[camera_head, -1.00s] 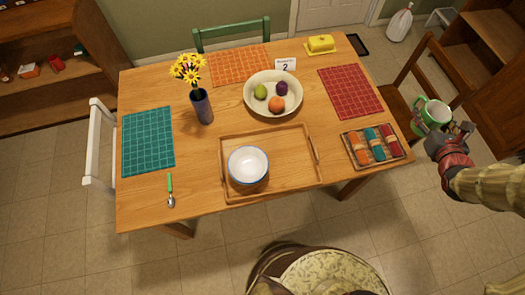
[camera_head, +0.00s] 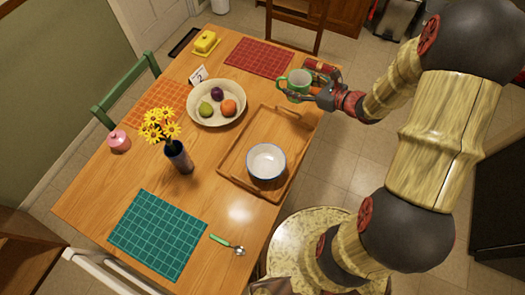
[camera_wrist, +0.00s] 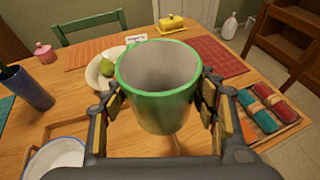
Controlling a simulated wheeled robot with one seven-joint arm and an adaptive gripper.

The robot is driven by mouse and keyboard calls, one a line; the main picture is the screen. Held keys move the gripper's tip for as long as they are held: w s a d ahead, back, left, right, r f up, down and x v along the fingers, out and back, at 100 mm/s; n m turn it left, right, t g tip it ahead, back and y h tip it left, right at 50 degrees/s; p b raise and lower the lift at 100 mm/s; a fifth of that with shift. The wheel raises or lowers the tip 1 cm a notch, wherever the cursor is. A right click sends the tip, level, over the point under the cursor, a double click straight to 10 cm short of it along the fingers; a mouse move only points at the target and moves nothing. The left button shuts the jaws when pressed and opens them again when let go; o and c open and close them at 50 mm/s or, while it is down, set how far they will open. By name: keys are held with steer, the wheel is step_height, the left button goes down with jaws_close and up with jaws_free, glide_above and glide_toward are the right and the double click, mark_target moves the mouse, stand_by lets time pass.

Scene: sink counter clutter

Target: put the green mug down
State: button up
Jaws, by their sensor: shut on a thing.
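The green mug (camera_head: 294,82), with a pale inside, is upright in my gripper (camera_head: 297,90). In the wrist view the mug (camera_wrist: 158,100) fills the middle, with a finger of my gripper (camera_wrist: 160,103) on each side of it. The gripper is shut on the mug. The mug appears above the wooden table (camera_head: 80,200), near its right edge by the tray and the fruit bowl. The exact height over the table is hard to tell.
A wooden tray (camera_head: 235,162) holds a white blue-rimmed bowl (camera_head: 266,161). A fruit bowl (camera_head: 199,117), flower vase (camera_head: 179,157), red placemat (camera_head: 259,57) and teal placemat (camera_head: 157,234) are on the table. Rolled napkins (camera_wrist: 262,112) lie on a rack right of the mug.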

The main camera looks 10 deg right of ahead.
steer(key=s+d+f+n+g+y, duration=0.2)
steer(key=s+f+n, duration=0.1)
steer(key=s, duration=0.5)
steer(key=s+d+f+n+g+y, duration=0.1)
steer(key=s+f+n+g+y, duration=0.15)
steer(key=s, duration=0.55)
steer(key=w+a+f+b, duration=0.1)
steer(key=w+a+f, duration=0.1)
steer(key=w+f, duration=0.1)
steer(key=w+a+f+b, duration=0.2)
steer(key=w+f, duration=0.1)
steer(key=w+a+f+b, duration=0.1)
steer(key=w+a+f, duration=0.2)
steer(key=shift+w+f, duration=0.25)
steer(key=shift+w, duration=0.15)
steer(key=shift+w+a+f+b, duration=0.2)
steer(key=shift+w+f+b, duration=0.1)
steer(key=shift+f, duration=0.1)
steer(key=shift+w+f+b, duration=0.1)
steer(key=shift+f+b, duration=0.6)
steer(key=shift+f, duration=0.9)
steer(key=shift+f, duration=0.1)
steer(key=o, duration=1.4)
steer(key=shift+o, duration=0.2)
